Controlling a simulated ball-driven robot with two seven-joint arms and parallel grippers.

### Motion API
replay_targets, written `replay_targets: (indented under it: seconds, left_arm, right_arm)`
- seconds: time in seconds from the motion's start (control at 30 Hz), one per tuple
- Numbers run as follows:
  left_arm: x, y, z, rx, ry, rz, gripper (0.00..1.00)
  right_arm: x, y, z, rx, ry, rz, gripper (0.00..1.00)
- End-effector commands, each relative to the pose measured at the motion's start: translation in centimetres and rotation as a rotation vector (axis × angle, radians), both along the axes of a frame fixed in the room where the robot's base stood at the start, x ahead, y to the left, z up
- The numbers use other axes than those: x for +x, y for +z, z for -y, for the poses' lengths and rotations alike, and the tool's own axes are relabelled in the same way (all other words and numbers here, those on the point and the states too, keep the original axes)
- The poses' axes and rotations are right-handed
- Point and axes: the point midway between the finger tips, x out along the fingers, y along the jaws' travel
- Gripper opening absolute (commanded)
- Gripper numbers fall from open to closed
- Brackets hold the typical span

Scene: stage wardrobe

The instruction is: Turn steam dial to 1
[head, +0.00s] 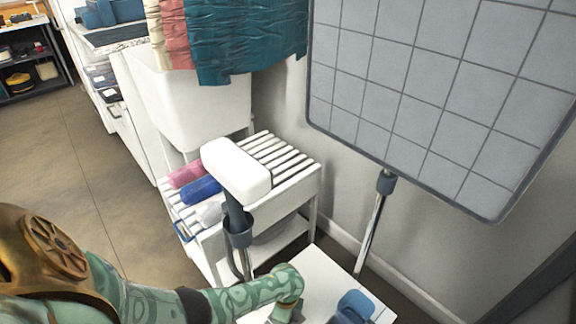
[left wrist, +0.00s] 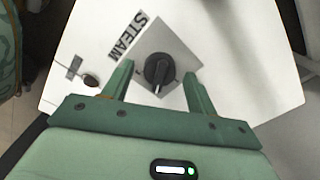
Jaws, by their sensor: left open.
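In the left wrist view the steam dial (left wrist: 158,68) is a round black knob on a grey square plate. A white pointer mark on it faces the bottom of the picture, towards my gripper's palm. The word STEAM is printed beside the plate. The scale numbers are too small to read. My left gripper (left wrist: 157,73) is open, one green finger on each side of the dial; I cannot tell whether they touch it. In the head view my left gripper (head: 285,313) is at the bottom, over the white steamer top (head: 325,285); the dial is hidden there. My right gripper is out of view.
A blue part (head: 355,304) stands on the steamer top. A white steamer head (head: 236,170) sits in a dark holder nearby. Behind are a slatted white rack (head: 285,160) with coloured rolls and a large gridded board (head: 430,90). A small round knob (left wrist: 91,80) lies left of the dial.

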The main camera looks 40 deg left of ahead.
Motion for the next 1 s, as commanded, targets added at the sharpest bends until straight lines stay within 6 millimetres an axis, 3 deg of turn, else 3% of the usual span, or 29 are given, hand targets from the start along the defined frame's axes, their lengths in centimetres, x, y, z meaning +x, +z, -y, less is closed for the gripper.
replay_targets:
  seconds: [0.17,0.3,0.33,0.67,1.0]
  left_arm:
    - [0.0,0.1,0.0,0.000,0.000,0.001,0.58]
    - [0.0,0.0,0.0,0.000,0.000,0.000,0.19]
    - [0.0,0.0,0.0,0.000,0.000,0.000,0.13]
    - [0.0,0.1,0.0,0.000,0.028,0.001,0.13]
    - [0.1,0.2,0.1,-0.002,0.235,0.001,0.13]
  right_arm:
    - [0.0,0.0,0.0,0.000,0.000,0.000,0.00]
    - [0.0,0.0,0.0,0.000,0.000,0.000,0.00]
    - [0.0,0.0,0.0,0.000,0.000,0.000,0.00]
    - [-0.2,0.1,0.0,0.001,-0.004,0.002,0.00]
    - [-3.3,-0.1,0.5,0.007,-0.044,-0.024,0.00]
